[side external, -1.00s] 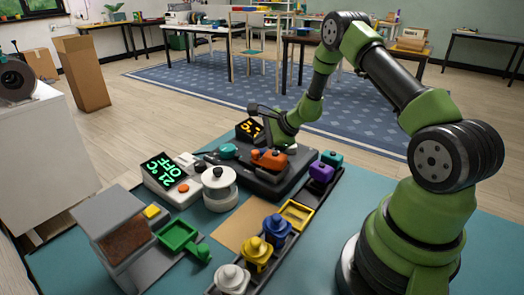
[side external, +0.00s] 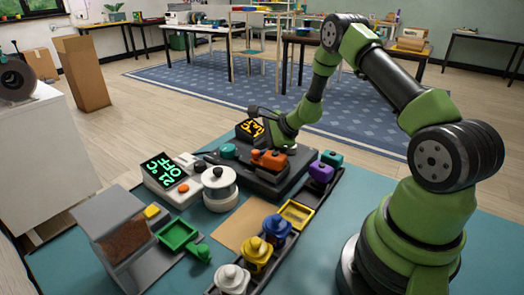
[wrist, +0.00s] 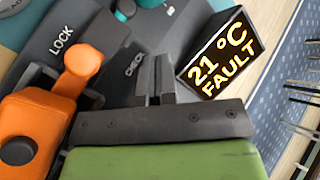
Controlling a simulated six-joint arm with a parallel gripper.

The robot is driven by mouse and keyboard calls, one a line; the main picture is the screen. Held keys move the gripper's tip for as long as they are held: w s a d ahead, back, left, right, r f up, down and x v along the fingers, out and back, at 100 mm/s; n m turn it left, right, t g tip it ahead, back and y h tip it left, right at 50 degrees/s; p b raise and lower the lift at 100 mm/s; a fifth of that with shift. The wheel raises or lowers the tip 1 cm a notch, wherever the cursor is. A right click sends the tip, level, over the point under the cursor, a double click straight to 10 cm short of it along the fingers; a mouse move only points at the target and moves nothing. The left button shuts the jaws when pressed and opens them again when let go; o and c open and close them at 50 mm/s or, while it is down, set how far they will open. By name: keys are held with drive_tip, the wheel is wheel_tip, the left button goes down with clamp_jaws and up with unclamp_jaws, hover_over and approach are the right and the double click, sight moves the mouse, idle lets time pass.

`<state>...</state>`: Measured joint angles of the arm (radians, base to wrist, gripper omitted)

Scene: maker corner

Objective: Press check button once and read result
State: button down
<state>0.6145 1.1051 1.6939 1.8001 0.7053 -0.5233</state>
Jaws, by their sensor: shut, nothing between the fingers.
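The dark test station (side external: 270,178) stands on the teal table below my gripper. Its label reads "CHECK" in the wrist view, beside my fingers; the check button itself is hidden, and I cannot tell whether the fingers touch it. The station's display (wrist: 218,56) reads "21 °C FAULT" in orange; it also shows in the side view (side external: 250,130), partly covered by my gripper. My gripper (wrist: 156,75) is shut and empty, its fingers pointing down at the station next to the CHECK label. An orange part (wrist: 28,128) with an orange lever (wrist: 80,70) sits by the "LOCK" label.
A round white-and-black pot (side external: 219,190) is in front. A dark rack holds grey, yellow and blue (side external: 277,228) parts. Purple (side external: 320,172) and teal (side external: 332,158) parts stand right of the station.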

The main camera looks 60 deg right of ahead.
sight(262, 152)
drive_tip(key=shift+r, duration=0.7)
drive_tip(key=shift+r, duration=2.45)
